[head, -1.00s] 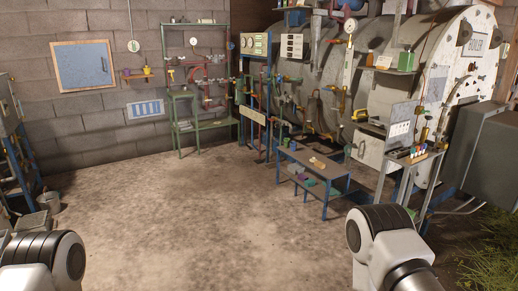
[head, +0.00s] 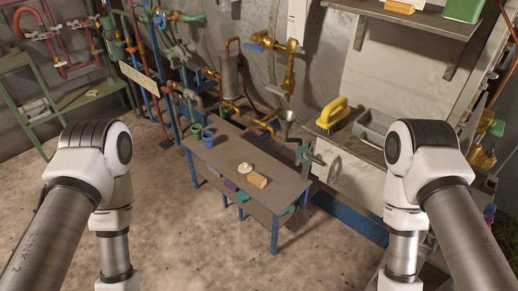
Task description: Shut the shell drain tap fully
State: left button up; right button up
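Several taps sit along the shell (head: 345,85) behind the low table, and I cannot tell for sure which is the shell drain tap. A brass tap (head: 266,123) is low on the shell, beside a grey funnel (head: 286,116). A green valve (head: 305,152) sits further right, beside the table's far right corner. Higher up is brass pipework (head: 290,65) with a blue lever (head: 262,40). How far any tap is open is too small to tell. My two arms hang at the left and right of the view, apart from the taps; both grippers are out of view.
A low dark table (head: 225,155) with blue legs stands before the shell, holding a blue cup (head: 208,138), a pale disc (head: 244,168) and a tan block (head: 257,180). A yellow-handled object (head: 332,113) sits to the right. The floor at front left is clear.

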aim_at(257, 132)
jog(key=i+j+z, duration=0.1)
jog(key=i+j, duration=0.25)
jog(key=i+j+z, duration=0.15)
jog(key=i+j, duration=0.2)
jog(key=j, duration=0.25)
jog(key=i+j+z, duration=0.2)
jog(key=j, duration=0.6)
jog(key=i+j+z, duration=0.1)
jog(key=j+z, duration=0.15)
jog(key=j, duration=0.55)
jog(key=j+z, duration=0.2)
jog(key=j, duration=0.65)
jog(key=i, duration=0.05)
